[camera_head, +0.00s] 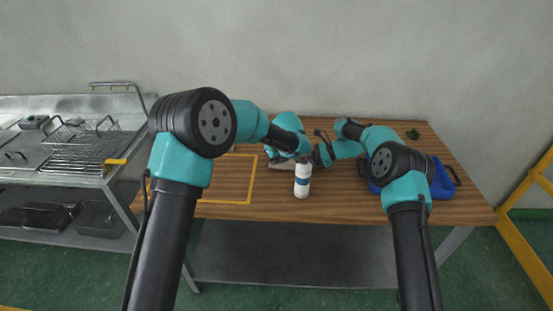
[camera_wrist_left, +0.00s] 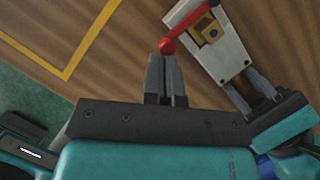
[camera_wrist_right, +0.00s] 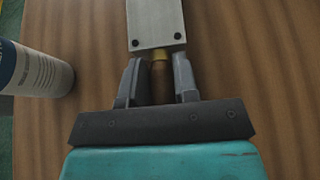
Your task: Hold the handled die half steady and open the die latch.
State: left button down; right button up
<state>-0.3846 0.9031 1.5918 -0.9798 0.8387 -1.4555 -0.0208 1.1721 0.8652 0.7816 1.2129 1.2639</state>
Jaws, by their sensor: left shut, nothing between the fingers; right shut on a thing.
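The die is a pale metal block (camera_wrist_left: 215,50) with a red latch lever (camera_wrist_left: 187,18) ending in a red ball knob (camera_wrist_left: 167,46); a brass piece sits by the lever. My left gripper (camera_wrist_left: 167,62) is shut and empty, its fingertips right at the knob, touching or nearly so. In the right wrist view the die half (camera_wrist_right: 156,22) has a brass handle (camera_wrist_right: 160,78). My right gripper (camera_wrist_right: 159,75) is shut around that handle. It also shows at the die's end in the left wrist view. In the head view my arms mostly hide the die.
A white bottle with a blue label (camera_head: 302,180) stands at the table's front, close to the arms. A blue bin (camera_head: 443,190) is on the right. A yellow outline (camera_head: 225,202) marks clear wooden tabletop on the left. A metal bench with wire baskets (camera_head: 85,145) stands further left.

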pick_arm(q)
jog(key=a+m+h, duration=0.1)
jog(key=a+m, duration=0.2)
jog(key=shift+w+m, duration=0.15)
jog(key=shift+m, duration=0.15)
jog(key=shift+w+a+r+m+t+h, duration=0.15)
jog(key=shift+w+a+m+h, duration=0.1)
jog(key=shift+a+m, duration=0.3)
jog(key=shift+w+a+m+t+h, duration=0.15)
jog(key=shift+a+m+h, duration=0.15)
jog(key=shift+m, duration=0.35)
jog(key=shift+w+a, duration=0.6)
jog(key=shift+a, duration=0.25)
jog(key=shift+w+a+r, duration=0.1)
jog(key=shift+w+a, duration=0.55)
jog(key=shift+w, duration=0.1)
jog(key=shift+w+a, duration=0.35)
jog(key=shift+w, duration=0.25)
jog(key=shift+w+a+r, duration=0.1)
jog(key=shift+w+a, duration=0.15)
jog(key=shift+w, duration=0.75)
jog(key=shift+d, duration=0.1)
